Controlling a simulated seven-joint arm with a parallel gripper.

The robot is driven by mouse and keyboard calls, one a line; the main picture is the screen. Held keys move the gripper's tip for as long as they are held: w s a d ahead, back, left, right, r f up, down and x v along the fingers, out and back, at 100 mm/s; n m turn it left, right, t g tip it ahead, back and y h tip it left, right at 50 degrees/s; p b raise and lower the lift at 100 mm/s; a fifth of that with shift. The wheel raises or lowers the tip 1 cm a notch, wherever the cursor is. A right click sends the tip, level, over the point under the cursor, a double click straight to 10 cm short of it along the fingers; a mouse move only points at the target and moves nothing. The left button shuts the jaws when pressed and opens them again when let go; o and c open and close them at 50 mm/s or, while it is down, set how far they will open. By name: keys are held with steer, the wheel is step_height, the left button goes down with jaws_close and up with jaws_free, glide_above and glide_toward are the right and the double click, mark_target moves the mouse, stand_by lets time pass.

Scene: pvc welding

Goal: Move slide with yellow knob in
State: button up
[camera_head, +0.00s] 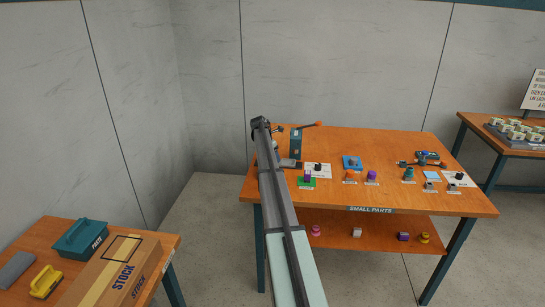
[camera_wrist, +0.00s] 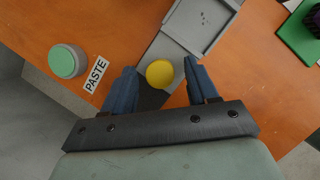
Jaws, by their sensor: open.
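In the wrist view, the yellow knob (camera_wrist: 160,74) sits between the fingers of my gripper (camera_wrist: 160,88), which is open. A gap shows on each side of the knob, wider on the right. The grey slide (camera_wrist: 190,38) runs from the knob toward the upper right, on the orange table. In the head view, a grey piece (camera_head: 290,163) that looks like part of the slide shows just right of my arm. My arm hides the knob and my fingertips there.
A green-topped round pot (camera_wrist: 67,61) stands left of the gripper, beside a PASTE label (camera_wrist: 96,74). A green mat (camera_wrist: 300,35) with a dark part lies at the upper right. In the head view, a blue upright block (camera_head: 296,141) with an orange-tipped lever stands behind the slide.

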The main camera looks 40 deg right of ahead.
steer(key=shift+c, duration=0.4)
jaws_close()
